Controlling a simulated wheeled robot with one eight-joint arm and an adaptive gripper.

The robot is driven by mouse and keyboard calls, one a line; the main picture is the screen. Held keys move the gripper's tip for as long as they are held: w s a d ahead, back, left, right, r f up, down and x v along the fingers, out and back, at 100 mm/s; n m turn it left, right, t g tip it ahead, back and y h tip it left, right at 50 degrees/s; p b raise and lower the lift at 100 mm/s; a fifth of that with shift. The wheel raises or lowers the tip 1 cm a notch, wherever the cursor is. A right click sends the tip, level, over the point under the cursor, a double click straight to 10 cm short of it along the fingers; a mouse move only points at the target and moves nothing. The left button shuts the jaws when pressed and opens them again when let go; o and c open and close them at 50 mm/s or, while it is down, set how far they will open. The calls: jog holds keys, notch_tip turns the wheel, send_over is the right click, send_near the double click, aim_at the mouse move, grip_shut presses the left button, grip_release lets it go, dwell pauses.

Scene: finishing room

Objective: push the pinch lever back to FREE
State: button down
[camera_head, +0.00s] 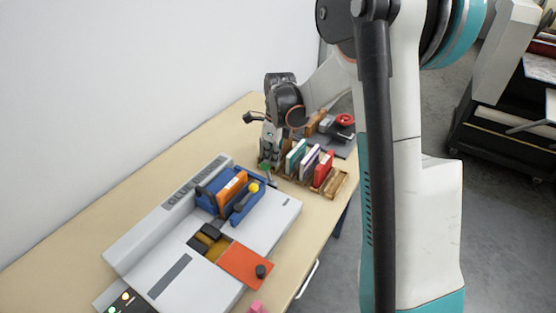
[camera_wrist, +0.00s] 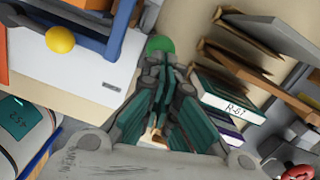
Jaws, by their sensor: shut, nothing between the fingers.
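A blue clamp unit (camera_head: 206,198) sits on the pale grey machine (camera_head: 277,215), holding an orange block (camera_head: 231,189). A dark lever with a yellow ball knob (camera_head: 253,187) stands at its right end; the knob also shows at the upper left of the wrist view (camera_wrist: 60,39). I cannot tell for sure which part is the pinch lever, and no FREE mark is legible. My gripper (camera_head: 267,163) is shut and empty, pointing down beyond the machine's far right end, apart from the yellow knob. A green round thing (camera_wrist: 160,45) shows just past my fingertips (camera_wrist: 163,68).
A wooden rack (camera_head: 338,184) with teal (camera_head: 296,154), purple and red books stands close right of my gripper. A red-knobbed device (camera_head: 344,121) is behind it. An orange plate (camera_head: 245,264) with a black knob lies at the machine's front. Bare tabletop (camera_head: 160,165) runs along the wall.

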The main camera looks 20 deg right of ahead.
jog(key=shift+w+a, duration=0.25)
jog(key=shift+w, duration=0.1)
dwell(0.5)
notch_tip(320, 180, up, 12)
jog(key=d+p, duration=0.1)
jog(key=p, duration=0.2)
jog(key=shift+w+f+p, duration=0.2)
jog(key=shift+p, duration=0.15)
dwell(0.3)
